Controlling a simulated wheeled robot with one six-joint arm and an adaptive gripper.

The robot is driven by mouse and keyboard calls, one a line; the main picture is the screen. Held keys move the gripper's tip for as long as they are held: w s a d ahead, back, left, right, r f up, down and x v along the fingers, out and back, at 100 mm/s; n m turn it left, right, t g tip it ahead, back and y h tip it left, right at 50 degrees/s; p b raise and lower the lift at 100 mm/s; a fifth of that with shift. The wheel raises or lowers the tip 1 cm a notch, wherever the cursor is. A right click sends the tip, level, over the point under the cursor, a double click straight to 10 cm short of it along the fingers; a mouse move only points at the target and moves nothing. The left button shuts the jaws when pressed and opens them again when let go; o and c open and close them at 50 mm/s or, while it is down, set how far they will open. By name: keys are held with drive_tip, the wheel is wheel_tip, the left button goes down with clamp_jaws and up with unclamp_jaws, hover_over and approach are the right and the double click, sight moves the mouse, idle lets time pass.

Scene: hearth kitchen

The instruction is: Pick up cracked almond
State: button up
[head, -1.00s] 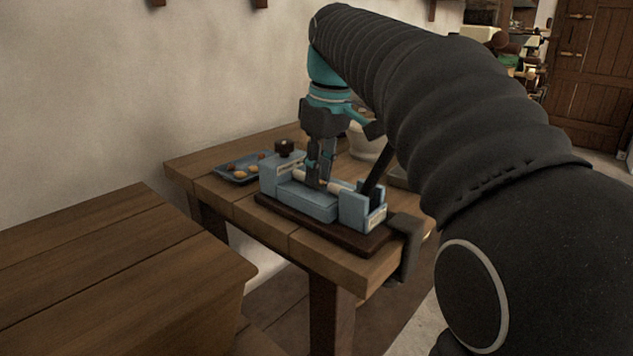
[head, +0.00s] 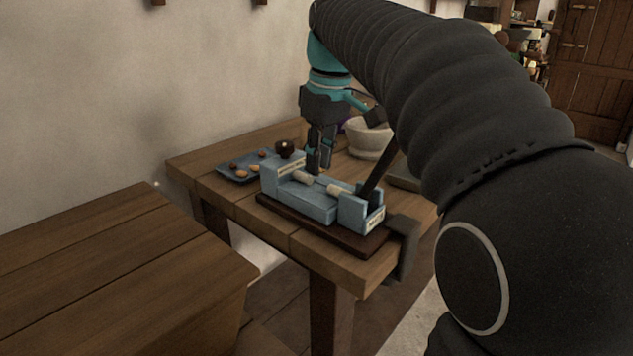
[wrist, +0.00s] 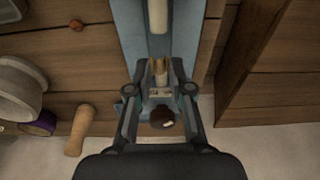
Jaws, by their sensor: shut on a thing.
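The blue nutcracker (head: 305,200) stands on a dark board on the table, with two pale rams (head: 334,188) facing each other along its trough. My gripper (head: 319,170) is just above and behind the trough, fingers pointing down and close together. In the wrist view my gripper (wrist: 161,62) is shut on a small golden-brown piece, the cracked almond (wrist: 154,65), which shows only in part between the fingertips. The almond cannot be made out in the head view.
A blue tray (head: 232,172) with several nuts is left of the nutcracker. A pale mortar bowl (head: 368,140) stands behind it, with a wooden pestle-like piece (wrist: 78,132) in the wrist view. A dark lever (head: 376,180) rises at the nutcracker's right end.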

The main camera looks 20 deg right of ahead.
drive_tip(key=shift+r, duration=3)
